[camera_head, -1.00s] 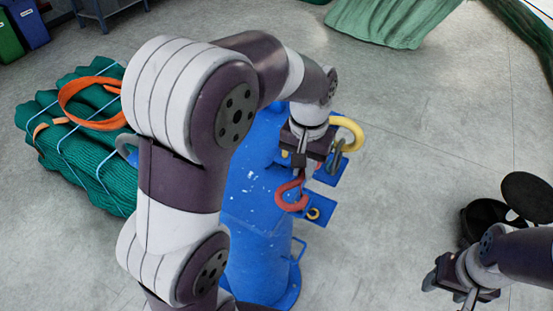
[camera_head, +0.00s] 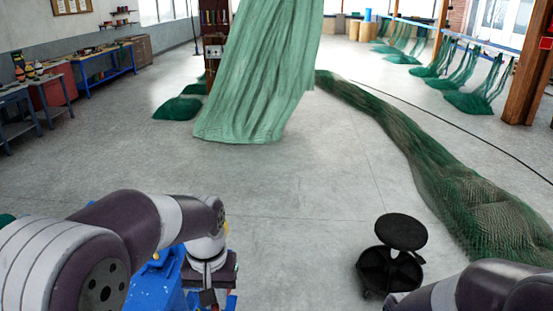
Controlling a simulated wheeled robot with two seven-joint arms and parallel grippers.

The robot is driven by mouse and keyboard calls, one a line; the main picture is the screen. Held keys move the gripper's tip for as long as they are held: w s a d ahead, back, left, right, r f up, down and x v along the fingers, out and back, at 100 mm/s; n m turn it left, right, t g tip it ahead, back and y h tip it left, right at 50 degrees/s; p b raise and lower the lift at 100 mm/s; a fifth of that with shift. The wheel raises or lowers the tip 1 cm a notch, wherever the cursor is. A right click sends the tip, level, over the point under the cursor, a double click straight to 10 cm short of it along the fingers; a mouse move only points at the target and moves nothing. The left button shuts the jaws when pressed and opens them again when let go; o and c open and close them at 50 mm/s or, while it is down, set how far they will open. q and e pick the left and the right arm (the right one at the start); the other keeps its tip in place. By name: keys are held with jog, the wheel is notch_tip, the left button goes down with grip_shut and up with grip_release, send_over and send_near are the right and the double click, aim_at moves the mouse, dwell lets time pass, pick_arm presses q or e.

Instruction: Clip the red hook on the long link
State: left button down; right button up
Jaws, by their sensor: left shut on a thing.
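My left gripper (camera_head: 209,296) is at the bottom edge, over the right side of the blue stand (camera_head: 157,288). It is shut, but its fingertips are cut off by the frame edge. A second ago the red hook hung from its jaws; now the hook is below the picture. A sliver of a yellow hook (camera_head: 226,228) shows beside my left wrist. I cannot make out the long link. My right arm comes in at the lower right, and its gripper is out of the frame.
A black round stool (camera_head: 401,232) stands near my right arm. A pale green net (camera_head: 262,75) hangs ahead, and a long dark green net (camera_head: 455,180) lies along the right. Workbenches (camera_head: 105,65) line the left wall.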

pick_arm(q)
jog(key=w+a+f+b, duration=0.1)
jog(key=f+b, duration=0.3)
jog(key=f, duration=0.7)
jog(key=w+a+f+b, duration=0.1)
jog(key=a+f+b, duration=0.2)
jog(key=f, duration=0.8)
jog(key=w+a+f+b, duration=0.1)
jog(key=f+b, duration=0.5)
jog(key=f, duration=0.6)
jog(key=shift+w+a+b, duration=0.3)
jog(key=shift+w+a, duration=0.05)
jog(key=shift+a, duration=0.55)
pick_arm(e)
notch_tip(320, 180, down, 14)
jog(key=shift+r, duration=0.2)
pick_arm(q)
jog(key=shift+f, duration=0.1)
